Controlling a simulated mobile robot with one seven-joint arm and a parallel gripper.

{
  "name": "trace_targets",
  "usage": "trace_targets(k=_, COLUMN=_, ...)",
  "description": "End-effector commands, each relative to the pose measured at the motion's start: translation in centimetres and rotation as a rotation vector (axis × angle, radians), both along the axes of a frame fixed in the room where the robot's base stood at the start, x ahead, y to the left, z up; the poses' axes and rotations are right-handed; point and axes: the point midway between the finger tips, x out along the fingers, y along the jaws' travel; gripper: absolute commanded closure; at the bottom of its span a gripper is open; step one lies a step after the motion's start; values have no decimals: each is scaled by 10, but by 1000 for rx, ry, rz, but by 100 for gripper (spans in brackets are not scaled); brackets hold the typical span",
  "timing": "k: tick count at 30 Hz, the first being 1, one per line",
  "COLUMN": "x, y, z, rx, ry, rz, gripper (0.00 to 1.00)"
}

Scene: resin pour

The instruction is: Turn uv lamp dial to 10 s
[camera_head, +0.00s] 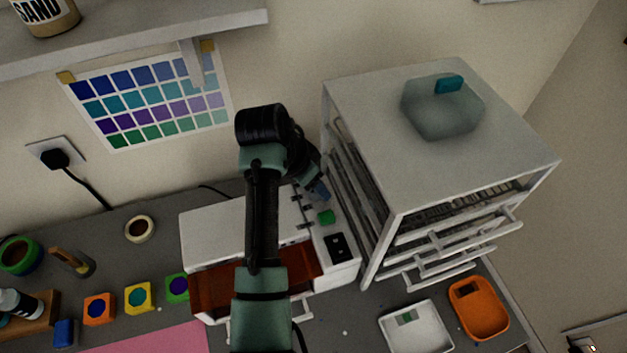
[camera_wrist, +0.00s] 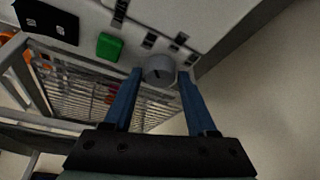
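The UV lamp (camera_head: 212,227) is a white box with a red-brown window, against the wall left of the drawer cabinet. Its panel has a green button (camera_head: 326,217) and a black panel piece (camera_head: 338,247). The grey round dial (camera_wrist: 159,69) shows in the wrist view with a short dark mark on its face; small dark labels surround it, too blurred to read. My gripper (camera_wrist: 159,76) is open, its blue fingers on either side of the dial, with narrow gaps seeming to show. In the head view my arm hides the dial; my gripper (camera_head: 320,192) is at the panel's back end.
White (camera_head: 417,328) and orange (camera_head: 478,306) trays lie in front. Several coloured pots and a tape roll (camera_head: 139,229) are left. A shelf overhangs at upper left.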

Motion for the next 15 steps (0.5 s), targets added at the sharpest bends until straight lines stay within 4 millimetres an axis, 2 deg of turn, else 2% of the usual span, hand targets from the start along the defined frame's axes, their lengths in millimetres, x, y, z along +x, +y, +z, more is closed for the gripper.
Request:
trace_targets(k=1, x=0, y=0, z=0, rx=0, ry=0, rz=0, gripper=32)
trace_targets(k=3, x=0, y=0, z=0, rx=0, ry=0, rz=-1, gripper=22)
trace_targets(k=11, x=0, y=0, z=0, rx=1, ry=0, rz=-1, gripper=22)
trace_targets(k=15, x=-2, y=3, z=7, rx=1, ry=-1, rz=-2, gripper=22)
